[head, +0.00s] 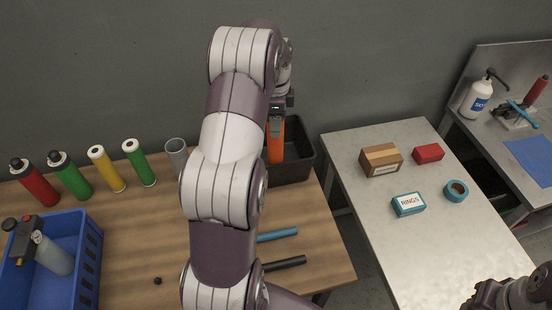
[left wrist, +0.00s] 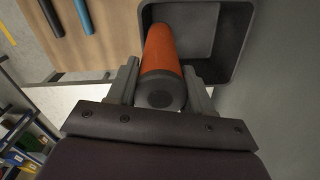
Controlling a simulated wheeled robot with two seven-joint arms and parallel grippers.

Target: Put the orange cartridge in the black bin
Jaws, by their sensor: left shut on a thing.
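The orange cartridge (head: 275,142) is held by my left gripper (head: 277,122) at the back of the wooden table, over the black bin (head: 299,168). In the left wrist view the cartridge (left wrist: 162,55) sits between the two fingers of the gripper (left wrist: 160,82), its dark end cap toward the camera. Its far end overlaps the opening of the bin (left wrist: 238,50); I cannot tell how deep it reaches. My arm hides part of the bin in the head view. My right gripper (head: 497,292) shows only partly at the lower right corner, and its jaws are unclear.
Red, green and yellow cartridges (head: 107,168) and a grey cup (head: 176,155) stand along the back of the table. A blue crate (head: 75,265) is at left. Blue and black tubes (head: 284,263) lie right of my arm. A pale table (head: 385,225) holds small boxes.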

